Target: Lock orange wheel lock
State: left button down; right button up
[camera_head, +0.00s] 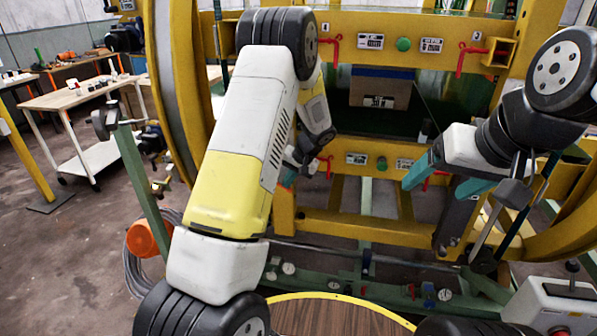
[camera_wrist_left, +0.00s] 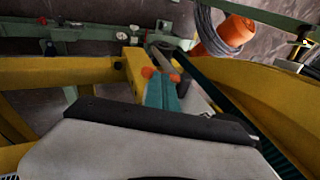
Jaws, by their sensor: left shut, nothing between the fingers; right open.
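My left gripper (camera_head: 288,177) is mostly hidden behind my left forearm in the head view. In the left wrist view its teal fingers (camera_wrist_left: 161,93) are together, with nothing seen between them. A small orange-red part (camera_wrist_left: 148,72) shows at both sides of the fingertips, in front of a yellow post; I cannot tell if it is the wheel lock or if the fingers touch it. In the head view a red handle (camera_head: 325,164) is just right of the left gripper. My right gripper (camera_head: 440,182) is open and empty before the yellow frame, near another red handle (camera_head: 436,178).
The yellow frame (camera_head: 345,226) carries more red handles (camera_head: 331,47) and green buttons (camera_head: 403,44). A larger orange cylinder (camera_head: 147,238) with a coiled grey hose sits low on the left. A workbench (camera_head: 75,97) stands at the far left, with open floor before it.

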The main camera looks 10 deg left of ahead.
aim_at(288, 190)
pick_arm(q)
jog(key=shift+d+f+y, duration=0.1)
jog(key=shift+f+y, duration=0.1)
jog(key=shift+y, duration=0.1)
jog(key=shift+f, duration=0.1)
jog(key=shift+d+f+y, duration=0.2)
jog(key=shift+f+y, duration=0.2)
jog(key=shift+y, duration=0.6)
jog(key=shift+f+m+y, duration=0.3)
jog(key=shift+f+y, duration=0.15)
jog(key=shift+y, duration=0.45)
jog(key=y, duration=0.1)
jog(key=f+y, duration=0.1)
jog(key=shift+a+f+t+y, duration=0.2)
jog(key=shift+t+y, duration=0.1)
jog(key=shift+t, duration=0.1)
jog(key=shift+a+f+y, duration=0.1)
jog(key=shift+a+y, duration=0.05)
jog(key=shift+y, duration=0.15)
jog(key=shift+a+f, duration=0.65)
jog(key=shift+f, duration=0.3)
jog(key=shift+a+f, duration=0.15)
jog(key=shift+a, duration=0.1)
